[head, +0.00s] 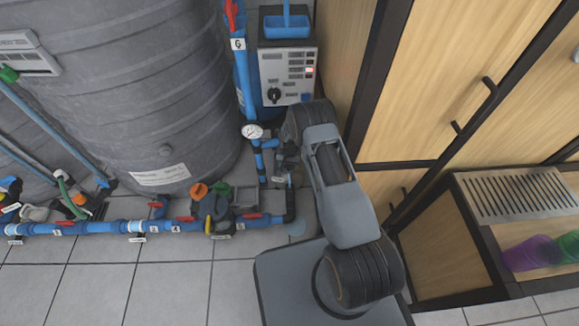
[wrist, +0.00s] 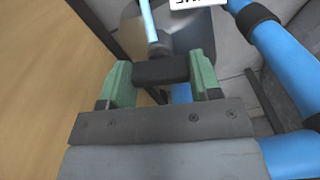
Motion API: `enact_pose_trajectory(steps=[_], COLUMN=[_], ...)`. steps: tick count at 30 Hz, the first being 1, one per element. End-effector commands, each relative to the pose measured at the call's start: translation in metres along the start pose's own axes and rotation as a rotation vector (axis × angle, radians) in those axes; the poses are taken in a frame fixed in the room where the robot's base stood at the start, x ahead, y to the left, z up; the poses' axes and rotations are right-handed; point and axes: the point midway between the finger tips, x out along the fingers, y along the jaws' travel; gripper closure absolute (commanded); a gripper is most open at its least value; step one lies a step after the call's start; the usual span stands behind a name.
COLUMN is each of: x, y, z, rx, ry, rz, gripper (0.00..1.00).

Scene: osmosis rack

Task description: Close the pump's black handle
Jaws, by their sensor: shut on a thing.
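My gripper (wrist: 160,74) has two green fingers, one on each side of a short black bar, the handle (wrist: 161,69). The fingers are shut on it, with both touching its ends. A thin blue pipe (wrist: 149,20) rises just behind the handle in the wrist view. In the head view my arm reaches toward the pipework below the control box, and the arm hides most of the gripper and handle there. How far the handle is turned cannot be told.
A control box (head: 287,75) with a black knob stands at the back, above a pressure gauge (head: 252,131). A large grey tank (head: 150,90) is at left. Blue pipes (head: 100,227) with red valve levers run along the floor. Wooden cabinets (head: 440,80) stand close at right.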

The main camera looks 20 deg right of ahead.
Motion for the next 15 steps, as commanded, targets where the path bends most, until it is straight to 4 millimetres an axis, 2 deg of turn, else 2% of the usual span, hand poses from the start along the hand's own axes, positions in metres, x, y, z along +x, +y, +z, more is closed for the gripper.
enact_pose_trajectory(steps=[15], x=[0.0004], y=[0.0002], z=[-0.0014], rx=[0.488], ry=[0.003], rz=[-0.002], gripper=[0.66])
